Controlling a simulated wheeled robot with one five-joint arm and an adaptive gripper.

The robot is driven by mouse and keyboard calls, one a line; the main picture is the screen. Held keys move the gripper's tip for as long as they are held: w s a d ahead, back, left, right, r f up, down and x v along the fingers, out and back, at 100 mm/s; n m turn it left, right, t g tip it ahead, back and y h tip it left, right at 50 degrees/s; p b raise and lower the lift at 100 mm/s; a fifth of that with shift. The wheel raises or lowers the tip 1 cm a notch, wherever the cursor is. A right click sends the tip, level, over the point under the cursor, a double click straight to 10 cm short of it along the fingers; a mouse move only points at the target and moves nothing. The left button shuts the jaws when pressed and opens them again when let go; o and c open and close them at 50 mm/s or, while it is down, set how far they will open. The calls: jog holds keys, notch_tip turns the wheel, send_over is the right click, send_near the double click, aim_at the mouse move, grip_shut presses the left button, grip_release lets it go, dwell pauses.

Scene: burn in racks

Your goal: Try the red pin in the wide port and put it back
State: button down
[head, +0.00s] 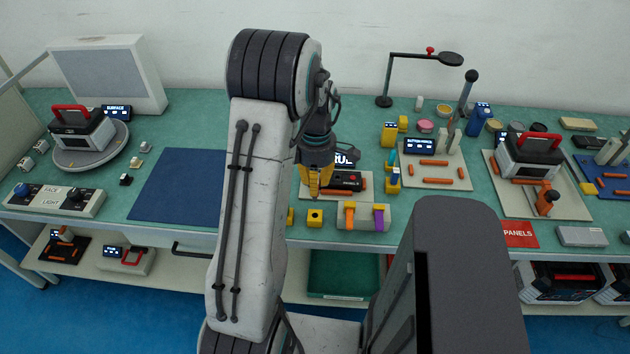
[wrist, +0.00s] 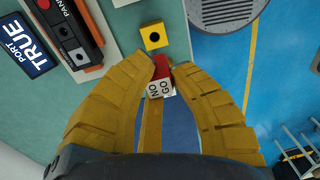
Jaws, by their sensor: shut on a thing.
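My gripper (head: 315,192) is over the middle of the bench in the head view. In the wrist view its yellow fingers (wrist: 165,70) are closed around a small red piece (wrist: 159,64), which I take for the red pin. A white tag lettered GO and NO (wrist: 160,87) shows beside it; the fingers hide the rest. A yellow block with a dark hole (wrist: 153,37) lies just beyond the fingertips; it also shows in the head view (head: 315,217). I cannot tell which port is the wide one. A display reading PORT TRUE (wrist: 27,45) stands beside a black-and-orange unit (wrist: 68,32).
A beige holder (head: 364,224) with an orange and a purple piece stands to the right of the yellow block. A blue mat (head: 178,188) lies to the left. Further right are a tray with orange bars (head: 432,177) and a red PANELS card (head: 519,234).

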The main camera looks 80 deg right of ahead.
aim_at(315, 201)
jog(key=shift+f+b, duration=1.5)
jog(key=shift+f, duration=1.05)
jog(key=shift+f+b, duration=0.5)
jog(key=shift+b, duration=0.1)
jog(key=shift+f+b, duration=1.15)
jog(key=shift+f, duration=0.15)
dwell(2.0)
dwell(1.0)
jog(key=c, duration=1.1)
grip_release()
